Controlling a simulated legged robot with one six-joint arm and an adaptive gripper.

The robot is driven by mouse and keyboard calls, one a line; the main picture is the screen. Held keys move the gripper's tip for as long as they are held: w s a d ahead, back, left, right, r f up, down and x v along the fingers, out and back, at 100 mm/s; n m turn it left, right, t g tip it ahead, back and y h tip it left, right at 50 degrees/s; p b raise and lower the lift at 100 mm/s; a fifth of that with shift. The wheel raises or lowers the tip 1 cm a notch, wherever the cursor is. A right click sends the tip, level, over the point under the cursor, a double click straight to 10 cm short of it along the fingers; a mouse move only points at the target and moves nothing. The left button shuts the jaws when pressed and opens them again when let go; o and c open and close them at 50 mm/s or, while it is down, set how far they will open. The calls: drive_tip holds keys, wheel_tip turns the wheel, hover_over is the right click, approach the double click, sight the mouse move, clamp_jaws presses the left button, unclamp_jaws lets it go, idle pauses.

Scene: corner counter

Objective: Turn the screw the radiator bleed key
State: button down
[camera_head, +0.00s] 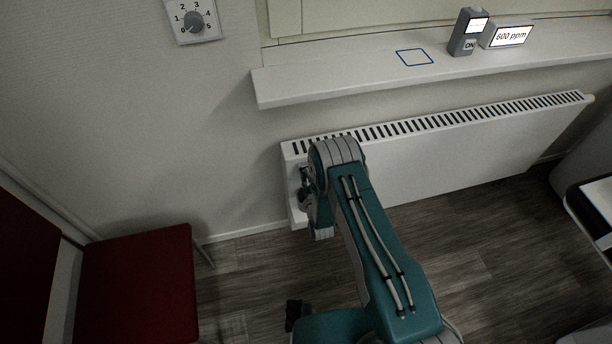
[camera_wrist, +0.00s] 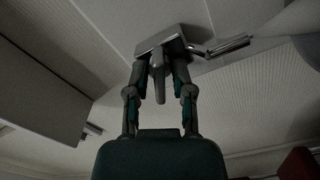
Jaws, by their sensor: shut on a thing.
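In the wrist view, my gripper (camera_wrist: 163,62) has its two fingers closed in on a grey metal piece, which I take to be the radiator bleed key (camera_wrist: 158,82). A wide grey block (camera_wrist: 160,40) lies across the fingertips; I cannot tell whether it belongs to the key. In the head view, my gripper (camera_head: 306,188) is at the left end of the white radiator (camera_head: 430,160), largely hidden by my arm. The bleed screw is not distinguishable, and I cannot tell whether the key is seated on it.
A metal fitting (camera_wrist: 228,45) sticks out right of the fingertips. The windowsill (camera_head: 340,84) overhangs the radiator and bears a grey device (camera_head: 464,38) and a "600 ppm" display (camera_head: 507,36). A numbered dial (camera_head: 194,21) is on the wall. A red seat (camera_head: 140,285) stands lower left.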

drive_tip(key=n, duration=0.5)
drive_tip(key=shift+s+a+f, duration=0.1)
drive_tip(key=shift+a+f, duration=0.05)
drive_tip(key=shift+a, duration=0.05)
drive_tip(key=shift+f+n, duration=0.1)
drive_tip(key=shift+n, duration=0.2)
drive_tip(key=c, duration=0.7)
unclamp_jaws()
drive_tip(key=shift+c, duration=0.2)
drive_tip(key=shift+a, duration=0.1)
drive_tip(key=shift+s+d, duration=0.2)
drive_tip(key=shift+s, duration=0.2)
drive_tip(key=v, duration=1.1)
drive_tip(key=shift+a, duration=0.1)
